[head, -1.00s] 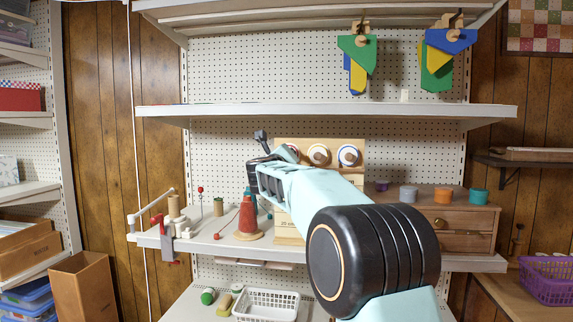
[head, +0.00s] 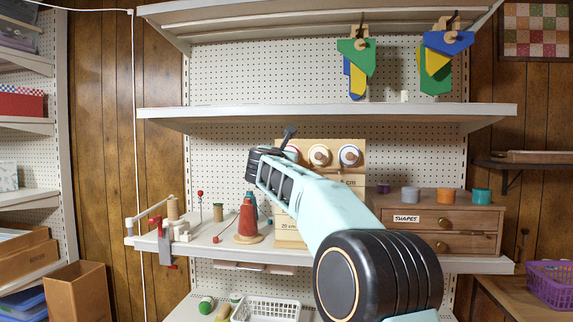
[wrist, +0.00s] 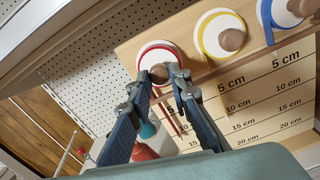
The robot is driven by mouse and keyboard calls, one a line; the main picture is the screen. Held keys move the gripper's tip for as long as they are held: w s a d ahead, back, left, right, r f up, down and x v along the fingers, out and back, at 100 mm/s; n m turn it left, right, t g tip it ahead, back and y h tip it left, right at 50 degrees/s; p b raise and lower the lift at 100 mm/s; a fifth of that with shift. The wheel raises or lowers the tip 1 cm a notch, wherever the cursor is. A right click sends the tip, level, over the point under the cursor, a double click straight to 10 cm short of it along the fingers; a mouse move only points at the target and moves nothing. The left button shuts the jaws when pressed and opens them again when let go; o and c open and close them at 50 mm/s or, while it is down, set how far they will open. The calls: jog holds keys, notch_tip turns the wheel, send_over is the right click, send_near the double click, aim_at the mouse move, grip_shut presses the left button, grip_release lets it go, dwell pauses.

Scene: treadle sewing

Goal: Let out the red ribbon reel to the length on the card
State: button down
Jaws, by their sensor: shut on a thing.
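The red ribbon reel (wrist: 155,52) is a white disc with a red rim and a wooden knob (wrist: 160,73), on a wooden board (wrist: 130,45). My gripper (wrist: 161,78) has its fingers on either side of that knob, shut on it. A narrow red ribbon (wrist: 169,115) hangs below the reel between the fingers; its lower end is hard to make out. Printed lines on the board read 5, 10, 15 and 20 cm. In the head view my gripper partly covers the red reel. I cannot pick out a separate length card.
A yellow-rimmed reel (wrist: 218,30) and a blue-rimmed reel (wrist: 288,10) sit to the right. A red cone (head: 247,222) stands on the shelf below my gripper. A drawer unit labelled SHAPES (head: 470,222) stands right. A shelf edge (head: 330,111) runs overhead.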

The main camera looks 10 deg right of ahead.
jog(key=shift+r+m+b, duration=0.1)
jog(key=shift+m+b, duration=3.55)
jog(key=shift+m, duration=5.55)
jog(key=c, duration=1.8)
grip_release()
jog(key=shift+o, duration=0.2)
jog(key=shift+s+a+r, duration=0.1)
jog(key=v, duration=0.7)
